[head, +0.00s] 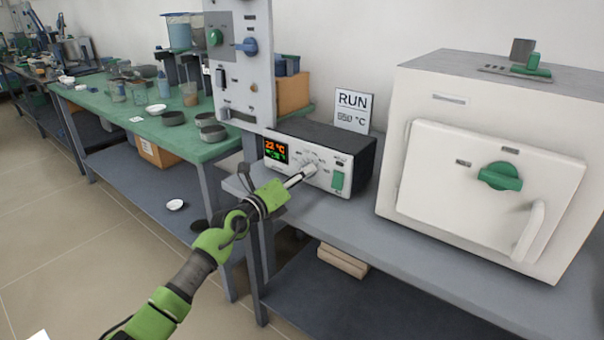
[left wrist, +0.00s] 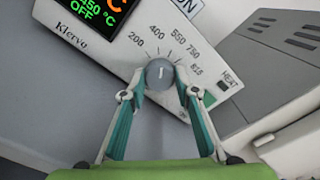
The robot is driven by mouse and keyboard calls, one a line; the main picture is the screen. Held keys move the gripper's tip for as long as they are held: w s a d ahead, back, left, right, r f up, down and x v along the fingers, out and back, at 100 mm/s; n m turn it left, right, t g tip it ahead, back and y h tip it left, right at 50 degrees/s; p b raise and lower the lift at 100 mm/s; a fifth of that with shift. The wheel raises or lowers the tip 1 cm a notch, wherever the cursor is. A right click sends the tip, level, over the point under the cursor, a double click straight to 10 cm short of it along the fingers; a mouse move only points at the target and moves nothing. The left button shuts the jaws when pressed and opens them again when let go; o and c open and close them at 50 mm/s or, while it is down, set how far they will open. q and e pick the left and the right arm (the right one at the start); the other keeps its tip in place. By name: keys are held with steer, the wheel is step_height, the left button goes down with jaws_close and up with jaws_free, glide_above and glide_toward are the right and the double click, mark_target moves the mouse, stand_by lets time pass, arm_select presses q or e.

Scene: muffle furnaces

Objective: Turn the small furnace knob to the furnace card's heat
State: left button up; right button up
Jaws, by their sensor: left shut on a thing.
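The small furnace's control box (head: 330,150) stands on the grey bench. Its round grey knob (left wrist: 160,73) sits among the marks 200, 400, 550, 750 and a higher one. The knob's white line points close to 400, perhaps slightly toward 550. My left gripper (left wrist: 159,88) is shut on the knob, one finger on each side; in the head view (head: 306,173) it hides part of the dial. The lit display (head: 276,149) shows about 22 °C; its green line in the left wrist view ends in 50 °C, with OFF below. The card (head: 352,110) reads RUN 550 °C.
A large white furnace (head: 480,160) with a green handle knob (head: 500,176) stands to the right. A tall grey panel (head: 240,75) rises at the left. Bare bench lies in front of the large furnace.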

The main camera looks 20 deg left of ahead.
arm_select(q)
steer(key=shift+m+p, duration=0.55)
steer(key=shift+m, duration=1.35)
arm_select(e)
steer(key=shift+s+f, duration=0.25)
steer(key=shift+f, duration=0.9)
steer(key=shift+s+f, duration=0.2)
steer(key=shift+f, duration=0.9)
steer(key=shift+s+f, duration=0.1)
arm_select(q)
steer(key=o, duration=1.1)
steer(key=shift+s+a, duration=0.1)
steer(key=shift+s, duration=0.05)
steer(key=v, duration=1.1)
steer(key=shift+s, duration=0.4)
steer(key=shift+a, duration=0.1)
